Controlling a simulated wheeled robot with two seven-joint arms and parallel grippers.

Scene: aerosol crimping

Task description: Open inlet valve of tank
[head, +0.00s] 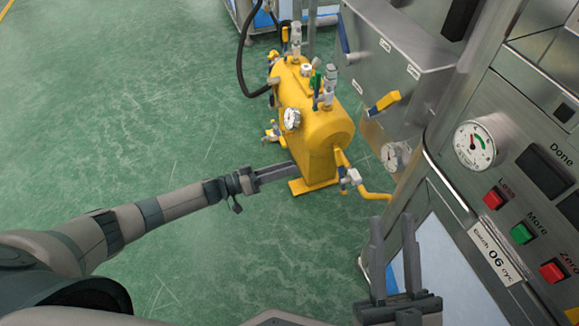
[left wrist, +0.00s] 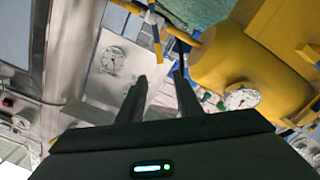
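The yellow tank (head: 325,132) stands on the floor in the upper middle of the head view. It carries a pressure gauge (head: 292,119), top fittings with a green handle (head: 316,80), and a small fitting (head: 271,132) at its left. A pipe with a valve (head: 350,179) leaves its lower right; a valve with a yellow handle (left wrist: 156,38) shows in the left wrist view. I cannot tell which valve is the inlet. My left gripper (head: 290,170) is open and empty near the tank's lower left side. My right gripper (head: 392,218) is open and empty near the control panel.
The grey machine cabinet (head: 415,50) stands right of the tank, with a yellow lever (head: 385,101) and a small gauge (head: 396,155). The control panel (head: 500,150) with buttons fills the right edge. Green floor (head: 130,110) at the left is clear. A black hose (head: 240,65) curves behind the tank.

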